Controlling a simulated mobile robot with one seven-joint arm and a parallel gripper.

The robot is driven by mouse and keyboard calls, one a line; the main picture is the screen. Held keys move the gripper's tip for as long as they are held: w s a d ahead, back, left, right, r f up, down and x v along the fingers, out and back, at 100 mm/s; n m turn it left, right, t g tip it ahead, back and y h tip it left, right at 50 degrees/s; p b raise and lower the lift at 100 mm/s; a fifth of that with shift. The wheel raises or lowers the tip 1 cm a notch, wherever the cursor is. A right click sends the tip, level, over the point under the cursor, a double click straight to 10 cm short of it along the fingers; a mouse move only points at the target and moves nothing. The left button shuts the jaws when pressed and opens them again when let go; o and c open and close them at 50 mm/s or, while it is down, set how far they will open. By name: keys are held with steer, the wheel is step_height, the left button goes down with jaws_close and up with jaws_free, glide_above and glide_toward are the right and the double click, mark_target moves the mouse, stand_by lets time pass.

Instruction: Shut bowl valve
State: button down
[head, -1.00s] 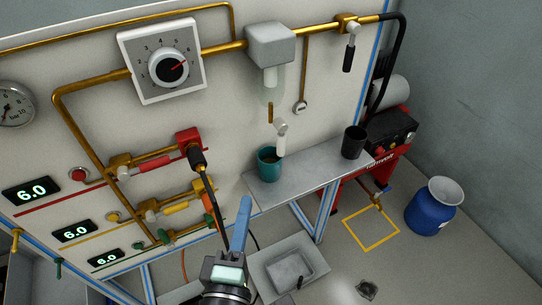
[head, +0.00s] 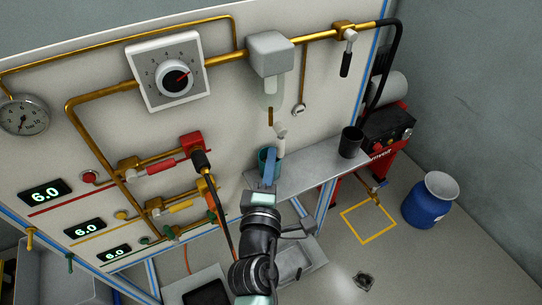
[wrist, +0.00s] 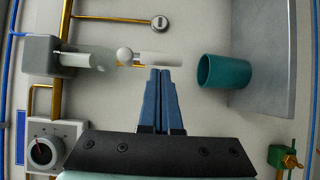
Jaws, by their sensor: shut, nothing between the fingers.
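The bowl valve's pale lever (head: 281,143) hangs down below the clear filter bowl (head: 271,93), with a round white hub (head: 281,127) at its top. In the wrist view the lever (wrist: 160,57) runs lengthwise toward the teal cup (wrist: 222,72). My gripper (head: 269,153) is shut and empty, its blue fingers in front of the cup (head: 262,160) in the head view. In the wrist view my fingertips (wrist: 160,71) are right at the lever's edge; I cannot tell whether they touch it. They partly hide the cup in the head view.
The cup stands on a grey shelf (head: 310,176), with a black cup (head: 351,141) to its right. Brass pipes and a red-handled valve (head: 165,167) are on the panel to the left. A blue drum (head: 430,200) stands on the floor at right.

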steer(key=shift+f, duration=0.1)
stand_by(0.3)
steer(key=shift+w+d+f+n+b, duration=0.15)
steer(key=shift+n+b, duration=0.15)
steer(key=shift+b, duration=0.5)
